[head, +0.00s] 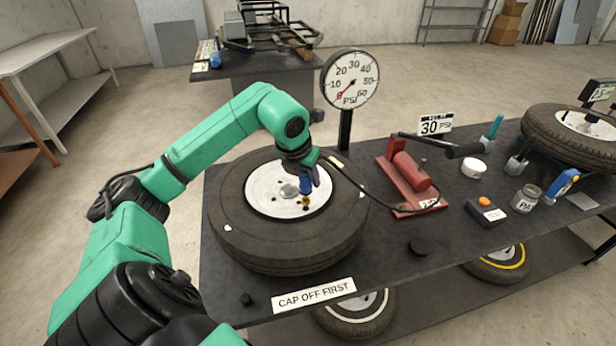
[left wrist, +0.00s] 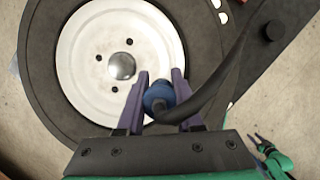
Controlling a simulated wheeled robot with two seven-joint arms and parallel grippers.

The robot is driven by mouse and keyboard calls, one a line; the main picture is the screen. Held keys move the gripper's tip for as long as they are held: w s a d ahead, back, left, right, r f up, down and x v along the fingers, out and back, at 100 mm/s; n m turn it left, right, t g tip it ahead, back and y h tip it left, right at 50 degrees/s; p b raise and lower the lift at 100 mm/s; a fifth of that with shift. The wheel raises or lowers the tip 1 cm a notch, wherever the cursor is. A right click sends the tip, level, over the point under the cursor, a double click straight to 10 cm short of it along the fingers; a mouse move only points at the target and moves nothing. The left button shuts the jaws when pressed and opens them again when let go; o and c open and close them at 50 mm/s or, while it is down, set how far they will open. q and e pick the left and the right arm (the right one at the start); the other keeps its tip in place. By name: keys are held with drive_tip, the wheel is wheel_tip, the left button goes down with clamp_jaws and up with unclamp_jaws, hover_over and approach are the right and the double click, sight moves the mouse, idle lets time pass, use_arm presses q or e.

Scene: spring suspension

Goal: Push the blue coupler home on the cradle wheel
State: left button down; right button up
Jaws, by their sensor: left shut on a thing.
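The cradle wheel (head: 235,235), a black tyre with a white rim, lies flat at the table's left end. My left gripper (head: 311,180) is above the rim's right side, shut on the blue coupler (head: 305,186). In the left wrist view the coupler (left wrist: 158,95) sits between the two purple fingers, with the black hose (left wrist: 205,95) leading away. A small brass valve stem (head: 305,202) shows right under the coupler; I cannot tell whether they touch. My right gripper (left wrist: 270,145) seems to show small at the lower right of the left wrist view; its finger gap is unclear.
A PSI gauge (head: 350,80) stands behind the wheel. A red foot pump (head: 410,172) sits to its right. A black round knob (head: 418,247) and a "CAP OFF FIRST" sign (head: 314,295) are at the front. Another wheel (head: 575,135) lies far right.

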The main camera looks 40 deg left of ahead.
use_arm(q)
drive_tip(key=shift+f+b, duration=0.3)
drive_tip(key=shift+f, duration=0.05)
drive_tip(key=shift+f+b, duration=0.85)
drive_tip(key=shift+f, duration=0.05)
drive_tip(key=shift+c, duration=2.4)
unclamp_jaws()
wheel_tip(320, 180, up, 7)
drive_tip(key=p, duration=0.6)
drive_tip(key=shift+r, duration=0.1)
